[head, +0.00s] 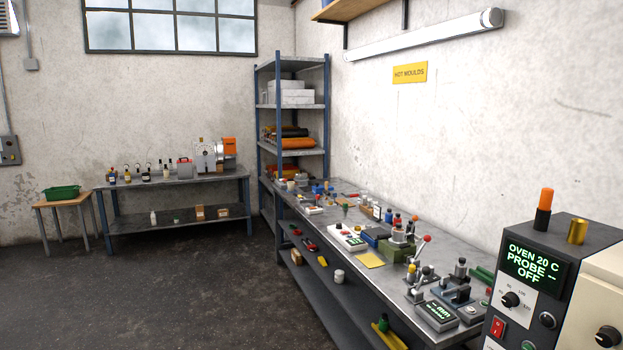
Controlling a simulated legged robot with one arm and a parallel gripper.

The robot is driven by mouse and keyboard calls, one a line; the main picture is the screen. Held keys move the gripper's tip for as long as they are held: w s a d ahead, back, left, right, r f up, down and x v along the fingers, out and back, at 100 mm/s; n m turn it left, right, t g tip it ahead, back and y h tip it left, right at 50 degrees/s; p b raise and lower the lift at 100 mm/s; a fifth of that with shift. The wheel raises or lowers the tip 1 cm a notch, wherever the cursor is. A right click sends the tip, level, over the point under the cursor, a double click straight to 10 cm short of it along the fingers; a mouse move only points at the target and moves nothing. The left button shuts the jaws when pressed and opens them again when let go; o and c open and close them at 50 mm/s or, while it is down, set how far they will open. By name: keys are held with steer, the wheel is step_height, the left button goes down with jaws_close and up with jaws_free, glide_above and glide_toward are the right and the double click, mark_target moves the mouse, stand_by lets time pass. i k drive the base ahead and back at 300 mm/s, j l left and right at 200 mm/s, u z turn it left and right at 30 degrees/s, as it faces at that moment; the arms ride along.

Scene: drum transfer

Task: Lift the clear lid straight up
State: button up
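I cannot make out a clear lid anywhere in the head view; if it is here, it is too small or hidden. A silver machine with an orange part (207,156) stands on the far bench, and whether it has a clear cover cannot be told. My gripper and arm are not in view.
A long metal workbench (395,277) crowded with small tools runs along the right wall. An oven control box (532,268) stands close at right. The far bench (177,183) holds bottles; a green tray (62,192) sits left of it. Dark floor (180,290) is open at left.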

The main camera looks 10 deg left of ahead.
mark_target(301, 177)
steer(key=i+j+u, duration=0.35)
steer(key=i+u, duration=0.3)
steer(key=i+j+u, duration=0.15)
steer(key=i+u, duration=0.15)
steer(key=i, duration=0.65)
steer(key=i+u, duration=0.25)
steer(key=i, duration=4.3)
steer(key=i+z, duration=0.15)
steer(key=i, duration=0.35)
steer(key=i+j+z, duration=0.15)
steer(key=i, duration=0.35)
steer(key=i+z, duration=0.15)
steer(key=i, duration=0.35)
steer(key=j, duration=0.05)
